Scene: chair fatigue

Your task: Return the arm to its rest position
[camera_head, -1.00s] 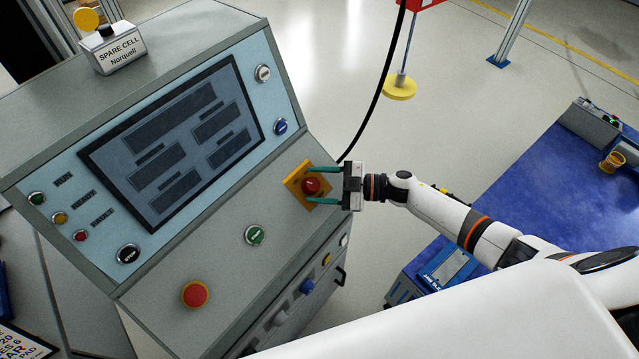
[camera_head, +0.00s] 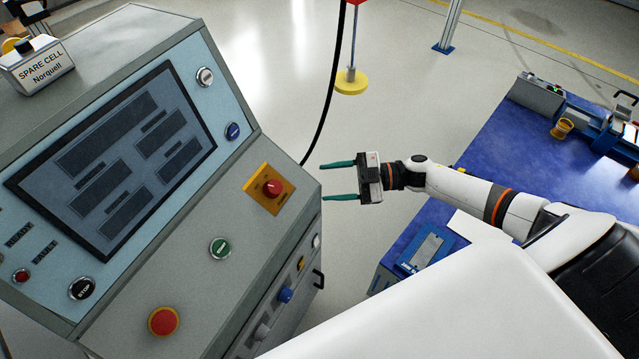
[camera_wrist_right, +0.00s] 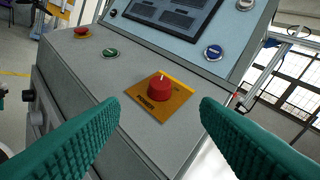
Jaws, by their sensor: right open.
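My right arm (camera_head: 465,188) comes in from the right in the head view. Its gripper (camera_head: 338,180) is open and empty, with two green fingers pointing left, apart from the console. The red knob (camera_head: 272,188) on its yellow plate sits on the console's sloped panel, left of the fingertips. In the right wrist view the red knob (camera_wrist_right: 160,87) shows ahead between the spread green fingers, with nothing held. My left gripper is not in view.
The grey console (camera_head: 240,300) with its screen and buttons fills the left. A black cable (camera_head: 326,100) hangs behind the gripper. A blue-topped table (camera_head: 505,140) with equipment stands at the right. Open floor (camera_head: 400,110) lies beyond the gripper.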

